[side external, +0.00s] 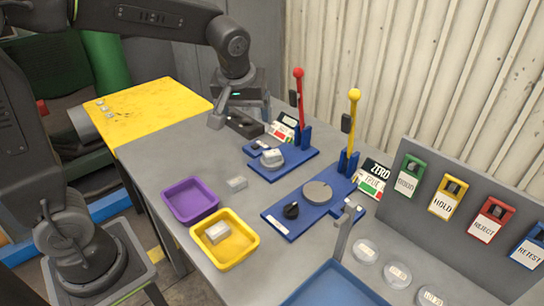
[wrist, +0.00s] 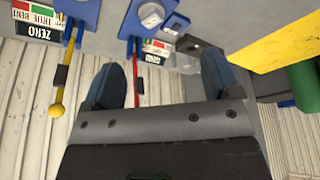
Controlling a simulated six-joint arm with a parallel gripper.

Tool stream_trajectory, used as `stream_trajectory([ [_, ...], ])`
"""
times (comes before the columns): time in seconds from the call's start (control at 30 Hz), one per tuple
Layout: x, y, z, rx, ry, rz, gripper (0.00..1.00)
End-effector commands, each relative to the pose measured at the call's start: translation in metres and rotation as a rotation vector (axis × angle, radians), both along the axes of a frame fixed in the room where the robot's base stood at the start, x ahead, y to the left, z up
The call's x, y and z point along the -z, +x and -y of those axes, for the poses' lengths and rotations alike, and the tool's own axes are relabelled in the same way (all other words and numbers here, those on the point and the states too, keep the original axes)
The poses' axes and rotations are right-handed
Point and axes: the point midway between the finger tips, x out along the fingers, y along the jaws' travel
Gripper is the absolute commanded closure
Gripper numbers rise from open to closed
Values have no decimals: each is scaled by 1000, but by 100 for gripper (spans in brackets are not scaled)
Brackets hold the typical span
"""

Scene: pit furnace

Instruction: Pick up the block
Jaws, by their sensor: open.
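A pale grey block (side external: 237,183) lies on the bare grey table, right of the purple tray. A second pale block (side external: 217,232) is inside the yellow tray (side external: 250,256). A third whitish block (side external: 271,155) rests on the round pan of the rear blue device; it seems to show at the top of the wrist view (wrist: 150,13). My gripper (side external: 240,117) is open and empty at the back of the table, apart from all three blocks. In the wrist view my gripper's (wrist: 162,83) two blue-grey fingers are spread with nothing held between them.
A dark box (side external: 244,124) sits under my gripper. Red (side external: 299,90) and yellow (side external: 352,120) levers stand up to its right. A purple tray (side external: 191,200) and a blue tray (side external: 335,287) are nearer the front. A corrugated wall (side external: 400,60) closes the back.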

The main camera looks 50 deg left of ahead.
Motion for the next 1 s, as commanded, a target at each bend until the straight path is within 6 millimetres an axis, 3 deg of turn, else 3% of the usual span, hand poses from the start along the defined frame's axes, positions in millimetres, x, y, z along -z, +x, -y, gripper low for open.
stream_trajectory([
  [0.1, 26, 44, -6, -158, 12, -15, 17],
  [0.33, 73, 99, -15, -395, 41, -2, 17],
  [0.63, 103, 117, -23, -479, 51, 11, 17],
  [1.0, 162, 126, -46, -478, 50, 11, 17],
])
